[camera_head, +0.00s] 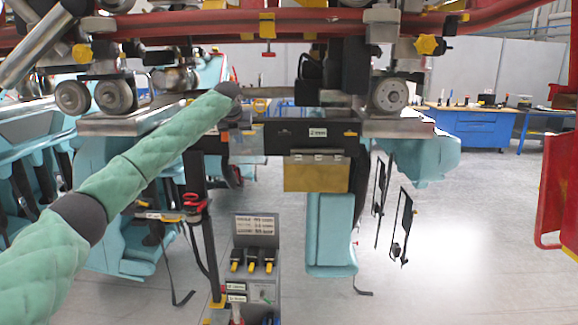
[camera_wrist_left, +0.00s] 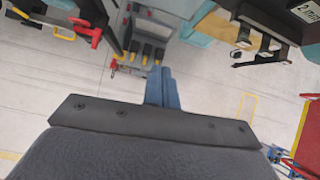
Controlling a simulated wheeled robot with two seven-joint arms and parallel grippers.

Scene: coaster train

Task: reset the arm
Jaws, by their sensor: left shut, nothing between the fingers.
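My left arm comes in from the left in the head view, covered in padded green sleeves, and reaches up to the coaster train. Its dark wrist end is beside the train's underside; the fingers are hard to make out there. In the left wrist view my left gripper (camera_wrist_left: 163,88) shows two blue-grey fingers pressed together, with nothing between them. The fingers point toward the tool stand (camera_wrist_left: 148,42), with open air around them. My right gripper is in neither view.
The coaster train (camera_head: 425,158) hangs from red rails (camera_head: 300,20) across the top. The grey tool stand (camera_head: 255,243) with yellow-handled tools stands below. A red post (camera_head: 560,190) is at the right edge. A blue workbench (camera_head: 470,127) is behind. The floor at right is clear.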

